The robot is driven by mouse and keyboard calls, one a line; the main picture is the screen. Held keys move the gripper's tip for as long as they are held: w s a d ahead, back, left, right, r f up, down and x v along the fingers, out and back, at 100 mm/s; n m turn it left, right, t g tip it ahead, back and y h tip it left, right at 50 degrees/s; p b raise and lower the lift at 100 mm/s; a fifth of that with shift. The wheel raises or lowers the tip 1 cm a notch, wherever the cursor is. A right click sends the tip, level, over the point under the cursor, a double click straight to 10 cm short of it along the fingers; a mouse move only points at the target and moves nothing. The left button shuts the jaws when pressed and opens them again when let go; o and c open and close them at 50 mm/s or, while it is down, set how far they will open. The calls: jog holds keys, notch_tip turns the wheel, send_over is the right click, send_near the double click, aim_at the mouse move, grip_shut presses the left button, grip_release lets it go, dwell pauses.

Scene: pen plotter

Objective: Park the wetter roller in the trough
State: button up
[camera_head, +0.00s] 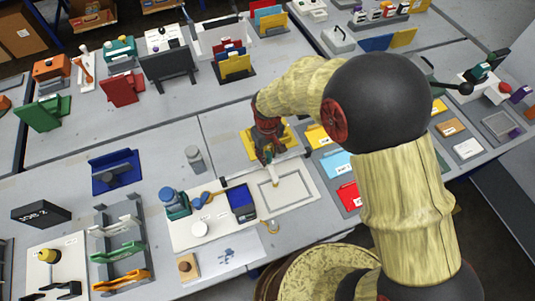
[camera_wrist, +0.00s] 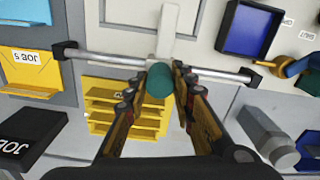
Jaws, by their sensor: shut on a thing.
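My gripper (camera_wrist: 168,88) is shut on a dark green cylinder (camera_wrist: 159,79); its fingers sit on either side of it. In the head view my gripper (camera_head: 268,158) is over the plotter board (camera_head: 312,184). A white block (camera_wrist: 168,32) stands right beyond the cylinder at a metal crossbar (camera_wrist: 108,59) with black ends. Whether they are joined is unclear. An open dark blue tray (camera_head: 240,204), possibly the trough, is left of the board's framed area; it also shows in the wrist view (camera_wrist: 246,29). No roller is clearly identifiable; a blue-and-yellow item (camera_head: 206,198) lies left of the tray.
A yellow rack (camera_wrist: 128,104) stands close under my gripper. Coloured job folders (camera_head: 337,164) lie on the right.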

grip_shut()
dwell(0.3)
jog(key=s+a+p, duration=0.1)
jog(key=s+a, duration=0.5)
jog(key=a, duration=0.6)
jog(key=shift+a, duration=0.3)
jog(key=shift+o, duration=2.3)
grip_release()
jog(key=shift+s+a, duration=0.15)
jog(key=shift+a, duration=0.05)
jog(key=shift+o, duration=0.5)
jog(key=shift+o, duration=0.3)
jog(key=shift+d+r, duration=0.1)
notch_tip(320, 180, up, 12)
